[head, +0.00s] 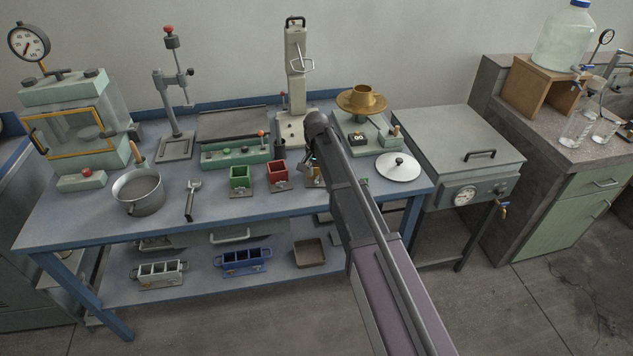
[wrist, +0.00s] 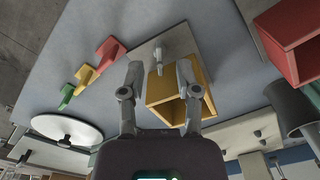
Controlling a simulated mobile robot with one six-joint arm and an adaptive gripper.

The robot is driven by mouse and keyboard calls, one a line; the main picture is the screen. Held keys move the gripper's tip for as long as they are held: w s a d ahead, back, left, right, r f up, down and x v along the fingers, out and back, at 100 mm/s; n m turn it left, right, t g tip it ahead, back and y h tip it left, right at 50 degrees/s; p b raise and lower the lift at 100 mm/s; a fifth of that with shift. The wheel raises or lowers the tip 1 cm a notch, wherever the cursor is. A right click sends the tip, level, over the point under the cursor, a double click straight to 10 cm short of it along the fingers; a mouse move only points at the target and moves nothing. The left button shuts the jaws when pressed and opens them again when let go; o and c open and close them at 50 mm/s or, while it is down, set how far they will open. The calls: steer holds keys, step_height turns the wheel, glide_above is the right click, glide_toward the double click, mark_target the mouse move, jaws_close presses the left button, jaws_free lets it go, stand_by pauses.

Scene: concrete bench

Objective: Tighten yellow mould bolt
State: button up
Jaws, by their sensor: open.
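The yellow mould (wrist: 203,76) is an open-topped box on a light base plate, below my gripper in the wrist view. Its pale bolt (wrist: 158,58) stands on the plate beside the box. My gripper (wrist: 159,68) is open, with one finger on each side of the bolt in the picture and nothing held. I cannot tell whether either finger touches the bolt or mould. In the head view my gripper (head: 309,164) is at the bench's front, and my arm hides most of the yellow mould.
A red mould (head: 278,174) and a green mould (head: 240,178) stand to the left, with a wrench (head: 192,199) beyond them. A white lid (head: 398,168) lies to the right. Small red, yellow and green pieces (wrist: 85,75) lie near the bench edge. A dark cup (wrist: 292,105) stands close by.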

steer(key=shift+f+b, duration=0.55)
steer(key=shift+f, duration=0.25)
jaws_close()
